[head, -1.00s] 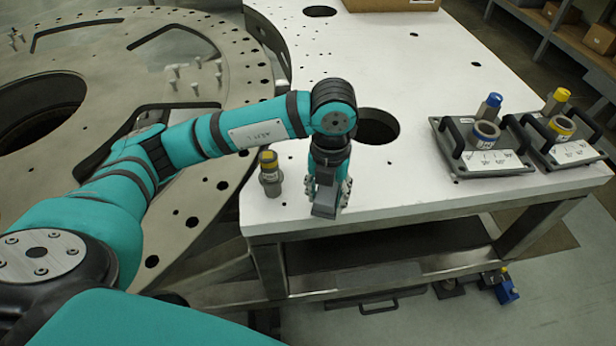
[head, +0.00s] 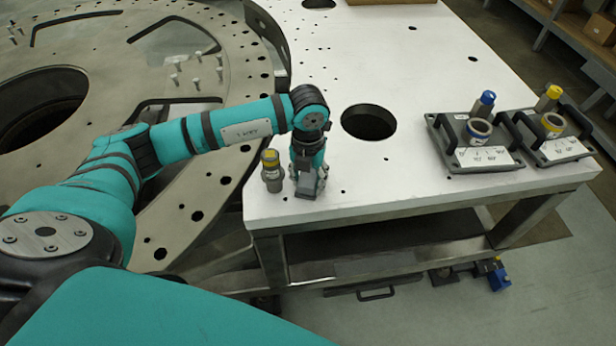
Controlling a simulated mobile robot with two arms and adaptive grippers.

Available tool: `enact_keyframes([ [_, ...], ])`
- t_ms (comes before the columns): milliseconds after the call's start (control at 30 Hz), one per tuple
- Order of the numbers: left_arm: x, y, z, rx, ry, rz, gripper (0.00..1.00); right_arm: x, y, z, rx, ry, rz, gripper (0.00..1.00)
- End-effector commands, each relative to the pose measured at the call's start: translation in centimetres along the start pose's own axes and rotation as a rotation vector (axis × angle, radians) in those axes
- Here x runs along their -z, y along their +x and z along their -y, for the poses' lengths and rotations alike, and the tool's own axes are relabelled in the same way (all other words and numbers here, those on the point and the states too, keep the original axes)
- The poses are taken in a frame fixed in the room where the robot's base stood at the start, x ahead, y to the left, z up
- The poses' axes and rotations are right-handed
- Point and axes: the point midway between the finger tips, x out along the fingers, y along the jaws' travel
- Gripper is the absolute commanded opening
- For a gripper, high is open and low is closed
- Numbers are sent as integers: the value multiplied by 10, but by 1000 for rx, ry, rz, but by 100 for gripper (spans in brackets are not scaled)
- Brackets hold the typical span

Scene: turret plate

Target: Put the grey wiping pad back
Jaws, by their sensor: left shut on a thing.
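My left gripper (head: 309,183) points down over the front left part of the white table (head: 400,185). It is shut on the grey wiping pad (head: 306,191), a small grey block showing below and between the fingers. The pad is close above or on the table top; I cannot tell whether it touches. A grey metal plug with a yellow band (head: 271,172) stands upright just left of the gripper. My right gripper is not in view.
Two dark trays with handles stand at the table's right, one with a blue-banded ring (head: 478,131), one with a yellow-banded ring (head: 551,124). A round hole (head: 369,122) opens behind the gripper. The large turret plate (head: 215,150) lies left. The table's middle is clear.

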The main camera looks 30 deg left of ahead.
Motion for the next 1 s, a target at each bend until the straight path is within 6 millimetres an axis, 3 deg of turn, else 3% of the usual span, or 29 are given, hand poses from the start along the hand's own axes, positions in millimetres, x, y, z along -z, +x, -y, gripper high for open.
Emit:
enact_keyframes([
  [67,0,4,0,0,0,0,16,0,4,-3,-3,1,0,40],
  [100,0,4,0,0,0,0,43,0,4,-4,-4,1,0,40],
  [267,0,2,0,0,0,0,64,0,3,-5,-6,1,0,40],
  [667,-1,-4,1,2,0,2,65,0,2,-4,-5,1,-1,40],
  [1000,-1,-71,1,3,0,7,65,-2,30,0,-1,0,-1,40],
])
